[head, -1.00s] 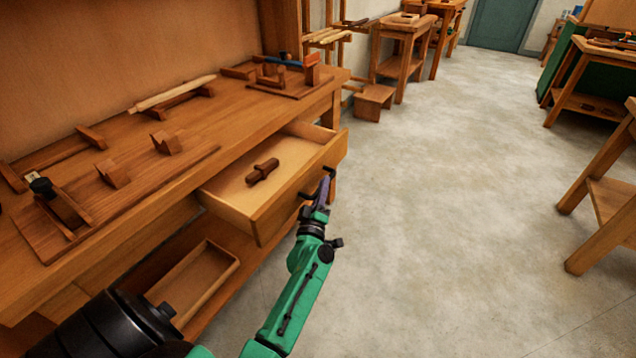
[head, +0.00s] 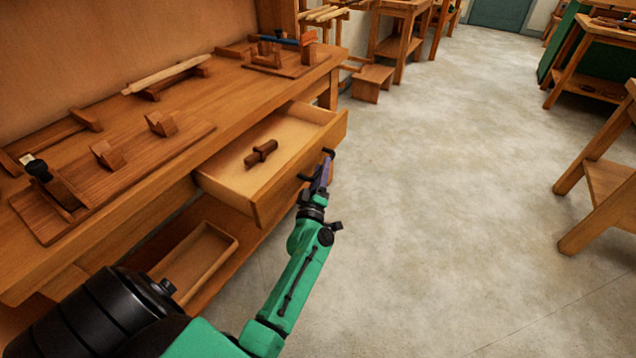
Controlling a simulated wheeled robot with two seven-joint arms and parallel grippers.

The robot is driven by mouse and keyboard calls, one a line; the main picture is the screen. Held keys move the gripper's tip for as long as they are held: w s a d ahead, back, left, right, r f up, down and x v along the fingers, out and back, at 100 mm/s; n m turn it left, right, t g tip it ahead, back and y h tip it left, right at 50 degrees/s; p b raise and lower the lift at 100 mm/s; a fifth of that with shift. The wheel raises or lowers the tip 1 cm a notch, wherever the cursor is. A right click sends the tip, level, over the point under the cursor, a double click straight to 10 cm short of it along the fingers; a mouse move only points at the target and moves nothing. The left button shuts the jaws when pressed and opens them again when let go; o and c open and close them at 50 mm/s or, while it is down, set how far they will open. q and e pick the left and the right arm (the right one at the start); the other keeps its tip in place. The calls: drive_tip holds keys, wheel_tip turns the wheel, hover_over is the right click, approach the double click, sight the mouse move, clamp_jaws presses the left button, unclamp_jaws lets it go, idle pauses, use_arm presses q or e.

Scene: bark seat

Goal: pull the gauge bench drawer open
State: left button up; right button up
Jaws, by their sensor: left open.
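The gauge bench (head: 240,95) is a long wooden bench on the left of the head view. Its drawer (head: 290,175) stands well out from under the bench top, open, with its inside showing. A small dark wooden piece (head: 261,152) lies in the drawer. My left gripper (head: 316,168) is at the outer face of the drawer front, with its jaws open. The dark parts by its fingers are too small to tell handle from fingertip, so contact is unclear. My right gripper is not in view.
Wooden fixtures (head: 110,155) and a pale rod (head: 165,75) sit on the bench top. An open tray (head: 200,262) lies on the lower shelf. A low stool (head: 373,83) and other benches stand farther back. A wooden stand (head: 605,180) is at right. The floor between is clear.

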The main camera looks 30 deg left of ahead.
use_arm(q)
drive_tip(key=v, duration=1.4)
